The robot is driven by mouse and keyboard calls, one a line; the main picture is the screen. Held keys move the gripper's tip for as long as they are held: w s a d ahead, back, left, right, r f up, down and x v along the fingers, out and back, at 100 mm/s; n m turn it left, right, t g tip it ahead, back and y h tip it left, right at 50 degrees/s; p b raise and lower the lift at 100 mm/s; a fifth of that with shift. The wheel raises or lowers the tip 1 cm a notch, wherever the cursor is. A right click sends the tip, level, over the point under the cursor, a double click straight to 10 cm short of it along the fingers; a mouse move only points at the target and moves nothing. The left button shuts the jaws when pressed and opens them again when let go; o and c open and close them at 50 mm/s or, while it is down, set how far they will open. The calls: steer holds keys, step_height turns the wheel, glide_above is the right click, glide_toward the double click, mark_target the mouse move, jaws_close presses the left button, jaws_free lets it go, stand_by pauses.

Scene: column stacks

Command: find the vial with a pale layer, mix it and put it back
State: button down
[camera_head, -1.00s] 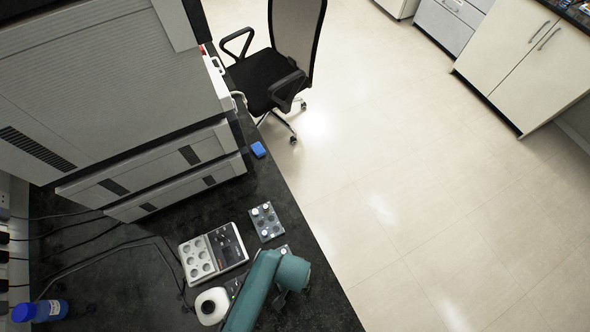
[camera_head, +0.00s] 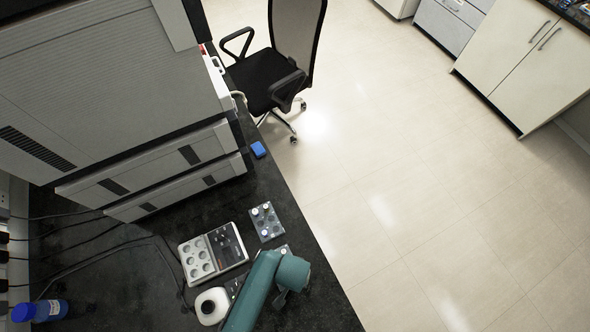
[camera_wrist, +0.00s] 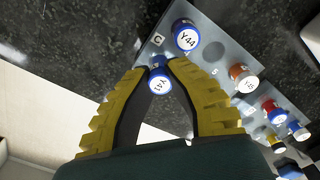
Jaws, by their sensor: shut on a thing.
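My gripper (camera_wrist: 162,72) shows in the wrist view with its two yellow fingers closed around a vial (camera_wrist: 159,80). This vial has a blue-rimmed white cap with a printed label that seems to read Y41. It is at the edge of a grey rack (camera_wrist: 150,50) marked C; I cannot tell whether it is still in a hole. A second vial, labelled Y44 (camera_wrist: 186,36), stands in that rack. Only cap tops show, so no liquid layer can be seen. In the head view my teal arm hides the gripper and the held vial.
The rack also holds an orange-rimmed vial (camera_wrist: 243,77), with an empty hole nearby. Another rack (camera_wrist: 262,133) holds several capped vials. In the head view, a grey-white device with round wells (camera_head: 213,253) and a white round-topped object (camera_head: 211,305) stand beside my arm.

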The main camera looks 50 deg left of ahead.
steer(key=shift+f, duration=0.1)
steer(key=shift+f, duration=0.5)
steer(key=c, duration=0.7)
jaws_free()
steer(key=shift+r, duration=0.1)
step_height(320, 180, up, 6)
steer(key=p, duration=0.6)
steer(key=shift+p, duration=0.3)
